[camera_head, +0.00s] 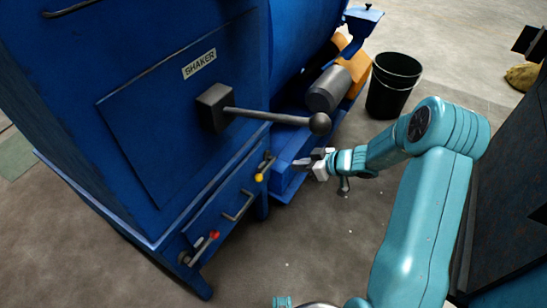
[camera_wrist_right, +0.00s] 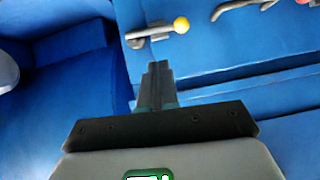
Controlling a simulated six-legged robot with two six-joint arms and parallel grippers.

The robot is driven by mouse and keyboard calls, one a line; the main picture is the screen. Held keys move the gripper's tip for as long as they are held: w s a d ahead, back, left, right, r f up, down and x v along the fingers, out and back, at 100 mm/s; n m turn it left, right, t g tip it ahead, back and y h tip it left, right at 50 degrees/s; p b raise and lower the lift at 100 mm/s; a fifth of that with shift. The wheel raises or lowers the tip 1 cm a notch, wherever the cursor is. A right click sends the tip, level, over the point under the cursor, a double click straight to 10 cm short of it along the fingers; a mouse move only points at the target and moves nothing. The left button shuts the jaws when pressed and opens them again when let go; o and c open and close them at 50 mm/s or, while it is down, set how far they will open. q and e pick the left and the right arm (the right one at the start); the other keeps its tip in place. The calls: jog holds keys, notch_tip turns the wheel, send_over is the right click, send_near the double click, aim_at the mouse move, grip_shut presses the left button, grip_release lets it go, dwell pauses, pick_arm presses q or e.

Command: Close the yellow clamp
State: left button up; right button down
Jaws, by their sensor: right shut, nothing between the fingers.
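The yellow clamp (camera_head: 261,172) is a small metal lever with a yellow ball end, mounted near the right edge of the blue machine's lower front panel. In the right wrist view the clamp (camera_wrist_right: 160,32) lies nearly level at the top, its yellow ball at the right end. My right gripper (camera_head: 302,164) is to the right of the clamp in the head view. In the right wrist view its fingers (camera_wrist_right: 157,70) are together and empty, just below the clamp, with a small gap showing. My left gripper is not in view.
The blue shaker machine (camera_head: 130,110) fills the left. Its long lever with a dark ball (camera_head: 319,123) juts out above my right gripper. A red-ended clamp (camera_head: 213,235) and a bar handle (camera_head: 238,206) sit on the same panel. A black bucket (camera_head: 393,85) stands behind my right arm.

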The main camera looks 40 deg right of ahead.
notch_tip(320, 180, up, 4)
jog(key=f+p, duration=0.1)
jog(key=p, duration=0.1)
jog(key=b, duration=0.4)
send_over(264, 172)
jog(key=s+d, duration=0.2)
jog(key=s, duration=0.1)
notch_tip(264, 172, down, 5)
jog(key=f+b, duration=0.1)
jog(key=w+f, duration=0.1)
jog(key=f, duration=0.1)
jog(key=shift+w+a+f+b, duration=0.1)
jog(key=shift+a+f+b, duration=0.1)
jog(key=shift+f+b, duration=0.15)
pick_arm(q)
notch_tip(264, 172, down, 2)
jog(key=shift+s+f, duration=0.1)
pick_arm(e)
jog(key=shift+w+f, duration=0.1)
jog(key=shift+f, duration=0.2)
jog(key=shift+a+f, duration=0.25)
jog(key=shift+f, duration=0.35)
jog(key=shift+a+f, duration=0.1)
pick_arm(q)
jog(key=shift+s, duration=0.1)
pick_arm(e)
jog(key=shift+s, duration=0.2)
